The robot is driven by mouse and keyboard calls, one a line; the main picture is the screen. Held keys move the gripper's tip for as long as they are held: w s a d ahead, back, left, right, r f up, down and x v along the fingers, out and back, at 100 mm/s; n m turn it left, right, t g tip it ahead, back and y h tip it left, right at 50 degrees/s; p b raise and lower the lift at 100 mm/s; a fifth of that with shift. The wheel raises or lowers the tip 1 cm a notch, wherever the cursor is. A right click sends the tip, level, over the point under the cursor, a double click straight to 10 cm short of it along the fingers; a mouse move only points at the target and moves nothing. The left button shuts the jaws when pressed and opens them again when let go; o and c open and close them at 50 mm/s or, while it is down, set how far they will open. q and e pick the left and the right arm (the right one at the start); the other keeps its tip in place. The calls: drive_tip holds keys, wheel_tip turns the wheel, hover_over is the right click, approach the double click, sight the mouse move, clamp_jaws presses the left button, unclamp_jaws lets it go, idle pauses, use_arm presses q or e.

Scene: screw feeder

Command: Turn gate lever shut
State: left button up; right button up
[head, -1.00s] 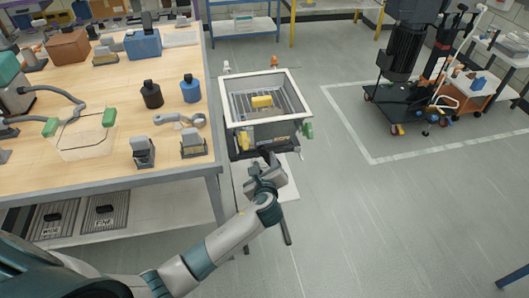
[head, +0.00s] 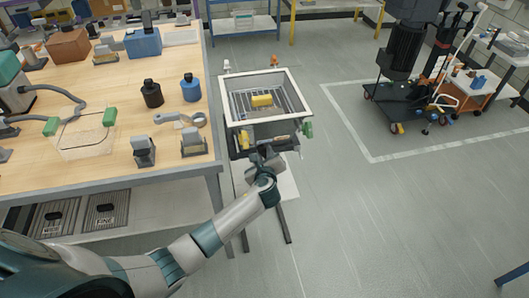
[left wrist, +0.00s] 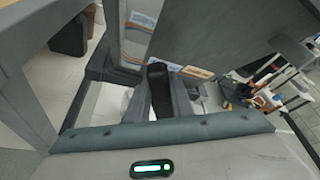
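The screw feeder (head: 290,122) is a pale-rimmed square hopper on a stand, right of the bench in the head view. A yellow block lies on the bars inside it. My left gripper (head: 262,156) is at the feeder's front edge, by a dark crosspiece. In the left wrist view a black, round-topped piece (left wrist: 158,85), possibly the gate lever's handle, stands between grey finger-like sides, below a large grey panel. Whether the fingers press on it cannot be told. In the head view my gripper hides the lever area. My right gripper is not in view.
The wooden bench (head: 100,165) with bottles, a clear bin and small devices stands close on the left of the feeder. A green part (head: 306,130) sticks out at the feeder's right side. The floor (head: 370,220) to the right is free. A cart (head: 415,100) stands farther back.

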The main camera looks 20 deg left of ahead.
use_arm(q)
clamp_jaws()
